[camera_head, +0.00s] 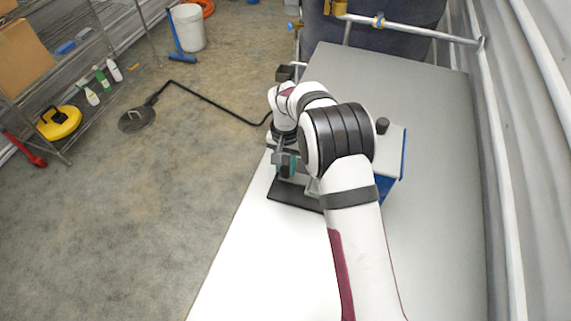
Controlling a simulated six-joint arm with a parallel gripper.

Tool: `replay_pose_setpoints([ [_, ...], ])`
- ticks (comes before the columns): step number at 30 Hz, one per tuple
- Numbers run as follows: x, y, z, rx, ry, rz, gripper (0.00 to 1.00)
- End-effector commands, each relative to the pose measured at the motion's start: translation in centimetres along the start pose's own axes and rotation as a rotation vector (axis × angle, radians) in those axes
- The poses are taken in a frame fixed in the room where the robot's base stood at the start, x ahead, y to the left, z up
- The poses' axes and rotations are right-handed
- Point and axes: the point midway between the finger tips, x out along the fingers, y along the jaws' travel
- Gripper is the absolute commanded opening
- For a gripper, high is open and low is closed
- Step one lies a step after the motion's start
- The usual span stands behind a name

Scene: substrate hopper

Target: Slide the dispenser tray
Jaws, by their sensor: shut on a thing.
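The dispenser (392,150) stands on the pale table, mostly behind my arm. Its grey top with a dark knob and its blue side show to the right of the arm. A dark flat tray (292,196) juts out at its left, low over the table. My gripper (287,166) is at the left side of the dispenser, just above the tray, and looks shut on a part of it. The exact contact is small and partly hidden by my wrist and arm.
The table (260,265) is clear in front and at the back. A metal rail (410,30) runs behind it, and a ribbed wall borders it on the right. On the floor at left are a shelf (75,70), a white bucket (188,27) and a round-headed tool (137,119).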

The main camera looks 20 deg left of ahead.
Motion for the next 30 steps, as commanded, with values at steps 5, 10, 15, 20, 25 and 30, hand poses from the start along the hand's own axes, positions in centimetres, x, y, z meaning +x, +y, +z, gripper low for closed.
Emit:
replay_pose_setpoints([
  [5, -0.1, 0.0, 0.0, 0.0, 0.0, -0.001, 0.0],
  [10, -0.1, 0.0, 0.0, 0.001, 0.001, -0.001, 0.0],
  [15, -0.1, 0.0, 0.0, 0.001, 0.001, -0.001, 0.0],
  [20, -0.1, 0.0, 0.0, 0.001, 0.001, -0.001, 0.0],
  [25, -0.1, 0.4, -0.1, 0.002, 0.0, -0.001, 0.0],
  [30, -0.1, 4.2, -0.1, 0.005, 0.0, 0.0, 0.0],
])
